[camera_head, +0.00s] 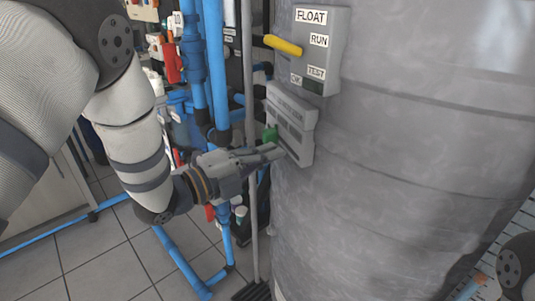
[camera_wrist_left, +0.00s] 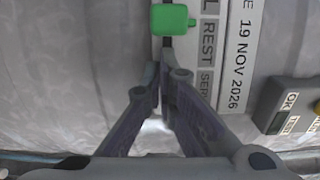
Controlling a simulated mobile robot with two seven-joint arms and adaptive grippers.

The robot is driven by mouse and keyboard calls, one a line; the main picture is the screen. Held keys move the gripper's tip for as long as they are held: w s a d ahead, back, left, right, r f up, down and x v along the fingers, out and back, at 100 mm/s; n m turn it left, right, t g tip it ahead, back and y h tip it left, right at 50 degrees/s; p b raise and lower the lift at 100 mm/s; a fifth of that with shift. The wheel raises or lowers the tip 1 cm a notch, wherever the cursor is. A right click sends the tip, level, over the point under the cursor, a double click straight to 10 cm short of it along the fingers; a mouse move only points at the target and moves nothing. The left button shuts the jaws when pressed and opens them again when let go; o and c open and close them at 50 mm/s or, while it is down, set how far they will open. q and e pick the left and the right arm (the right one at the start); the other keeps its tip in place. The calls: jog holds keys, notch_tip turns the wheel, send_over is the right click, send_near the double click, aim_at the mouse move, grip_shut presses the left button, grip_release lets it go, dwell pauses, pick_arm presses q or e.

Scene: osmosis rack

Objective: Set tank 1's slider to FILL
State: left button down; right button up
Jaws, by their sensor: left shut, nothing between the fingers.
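The slider's green knob (camera_head: 270,132) sticks out at the left side of a grey label box (camera_head: 300,145) on the big grey tank (camera_head: 400,170). In the left wrist view the green knob (camera_wrist_left: 173,19) sits on a dark slot, beside the gap between a word ending in L and REST. The label strip (camera_wrist_left: 208,50) reads L, REST, SERV, with the first word cut off. My left gripper (camera_head: 280,152) is shut and empty, just below the knob in the head view. Its fingertips (camera_wrist_left: 168,72) are by the slot on the REST/SERV side, apart from the knob in the picture. My right gripper is out of view.
Above is a grey FLOAT box (camera_head: 320,50) with RUN and TEST labels and a yellow lever (camera_head: 283,45). Blue pipes (camera_head: 214,70) and a thin grey post (camera_head: 251,200) stand left of the tank. Tiled floor (camera_head: 95,255) is open at lower left.

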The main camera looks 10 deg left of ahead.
aim_at(264, 142)
pick_arm(q)
jog(key=shift+w+a, duration=0.1)
jog(key=shift+w, duration=0.1)
jog(key=shift+a, duration=0.1)
jog(key=w+a, duration=0.2)
jog(key=w, duration=0.1)
jog(key=shift+w+a+b, duration=0.2)
jog(key=shift+b, duration=0.15)
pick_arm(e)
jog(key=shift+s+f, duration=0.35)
pick_arm(q)
jog(key=shift+d, duration=0.15)
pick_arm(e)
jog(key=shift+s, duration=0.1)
